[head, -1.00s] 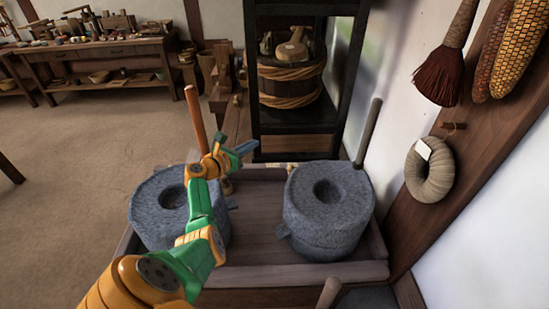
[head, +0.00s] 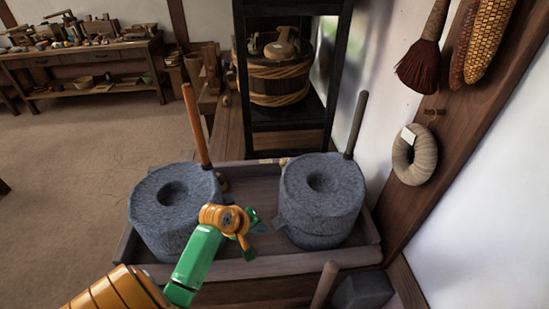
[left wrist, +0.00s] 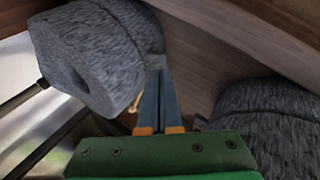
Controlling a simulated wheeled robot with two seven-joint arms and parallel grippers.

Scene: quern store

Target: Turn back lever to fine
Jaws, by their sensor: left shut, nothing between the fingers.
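Three lever-like handles show in the head view. A reddish-brown one (head: 196,125) stands at the back left of the wooden tray (head: 262,264), and a dark grey one (head: 357,124) at the back right. A brown one (head: 324,286) is at the front, cut by the picture's edge. I cannot tell which is the back lever, and no fine mark is legible. My left gripper (head: 255,228) is shut and empty between the left quern (head: 160,235) and right quern (head: 322,208). In the left wrist view its fingertips (left wrist: 157,68) are beside a quern (left wrist: 85,55); contact is unclear.
A dark shelf frame (head: 290,142) with a wooden tub (head: 280,83) stands behind the tray. On the right wall hang a brush (head: 418,70), corn cobs (head: 497,35) and a pale ring (head: 415,157). A grey block (head: 362,291) is at front right. Open floor lies left.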

